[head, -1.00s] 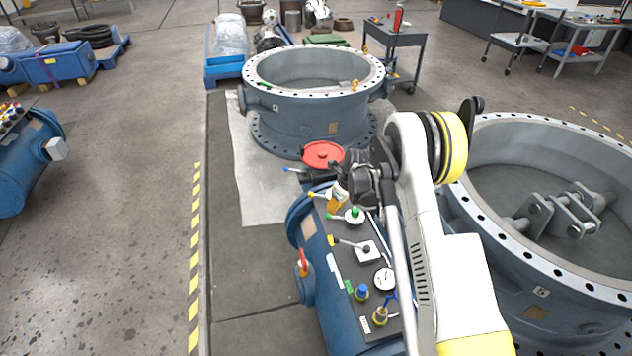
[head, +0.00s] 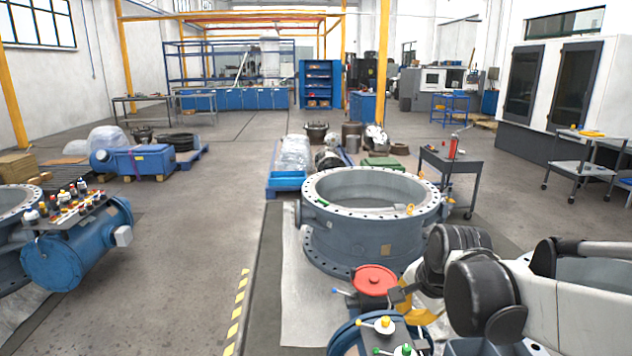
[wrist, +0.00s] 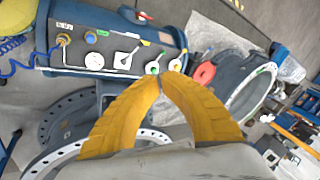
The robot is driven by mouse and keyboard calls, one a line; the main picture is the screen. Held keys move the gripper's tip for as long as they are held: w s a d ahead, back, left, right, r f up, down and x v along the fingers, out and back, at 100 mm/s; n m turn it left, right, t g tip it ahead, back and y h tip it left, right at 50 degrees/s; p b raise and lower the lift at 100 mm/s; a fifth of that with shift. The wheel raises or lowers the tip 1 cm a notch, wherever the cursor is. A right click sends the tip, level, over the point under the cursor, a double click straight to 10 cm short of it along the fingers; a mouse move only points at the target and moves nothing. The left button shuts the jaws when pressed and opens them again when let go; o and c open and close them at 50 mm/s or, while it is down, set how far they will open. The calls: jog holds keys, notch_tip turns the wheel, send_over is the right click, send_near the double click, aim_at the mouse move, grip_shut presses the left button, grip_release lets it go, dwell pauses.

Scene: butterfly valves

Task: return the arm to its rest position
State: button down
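My arm (head: 575,300) is folded at the lower right of the head view, in front of the near equipment. In the wrist view my gripper (wrist: 160,82) has two yellow curved fingers whose tips meet, with nothing visible between them. A red round handwheel (head: 374,280) shows left of the arm in the head view and also in the wrist view (wrist: 204,73). The arm hides much of the panel in the head view.
A large flanged valve ring (head: 345,240) stands beyond the arm, with a grey cart (head: 452,165) behind it. Another blue cylinder (head: 75,255) with small knobs is at left. The floor (head: 190,240) between is clear.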

jog(key=s+n+t, duration=0.1)
jog(key=s+n, duration=1)
jog(key=s, duration=0.7)
jog(key=shift+r+t+h, duration=0.3)
jog(key=shift+t, duration=0.1)
